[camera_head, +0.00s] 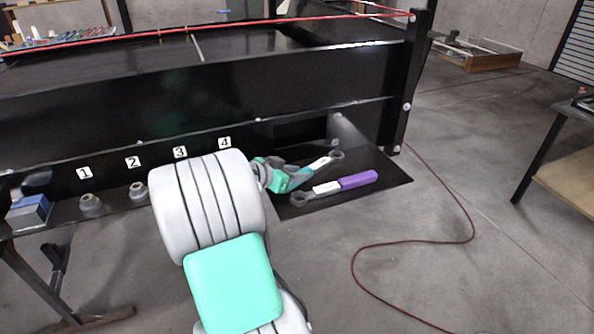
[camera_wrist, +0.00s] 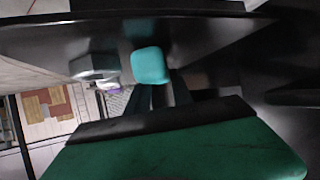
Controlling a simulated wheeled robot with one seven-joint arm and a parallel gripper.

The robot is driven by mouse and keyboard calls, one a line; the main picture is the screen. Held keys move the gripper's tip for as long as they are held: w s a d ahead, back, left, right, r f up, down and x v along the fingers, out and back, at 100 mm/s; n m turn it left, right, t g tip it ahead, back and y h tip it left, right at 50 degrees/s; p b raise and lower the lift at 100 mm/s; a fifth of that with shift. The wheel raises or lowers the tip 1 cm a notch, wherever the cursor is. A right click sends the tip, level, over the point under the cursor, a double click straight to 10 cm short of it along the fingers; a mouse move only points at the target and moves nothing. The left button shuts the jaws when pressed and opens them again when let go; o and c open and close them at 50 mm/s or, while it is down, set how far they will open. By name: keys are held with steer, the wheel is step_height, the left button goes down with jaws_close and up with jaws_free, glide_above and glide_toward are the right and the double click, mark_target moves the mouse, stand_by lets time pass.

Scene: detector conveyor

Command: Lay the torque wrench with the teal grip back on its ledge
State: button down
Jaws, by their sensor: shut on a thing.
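The torque wrench with the teal grip (camera_head: 320,163) is at the black ledge (camera_head: 398,178) on the right in the head view, its grey head pointing up and right. My gripper (camera_head: 290,177) is shut on its teal grip, and the fingers partly hide it. In the wrist view the teal grip end (camera_wrist: 150,66) shows between the fingertips of my gripper (camera_wrist: 160,88). I cannot tell whether the wrench touches the ledge. A second wrench with a purple grip (camera_head: 358,180) lies on the ledge, in front of the held one.
The black conveyor side (camera_head: 200,100) rises behind the ledge. Grey fittings (camera_head: 91,204) sit by number labels at left, with a blue block (camera_head: 28,213) beyond. A red cable (camera_head: 440,242) lies on the floor at right. My arm hides part of the shelf.

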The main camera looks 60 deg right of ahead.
steer(key=shift+f+b, duration=0.2)
steer(key=shift+b, duration=0.15)
steer(key=c, duration=1.1)
jaws_free()
steer(key=shift+r, duration=0.2)
steer(key=b+v, duration=0.1)
steer(key=v, duration=1.1)
steer(key=shift+a+r, duration=0.1)
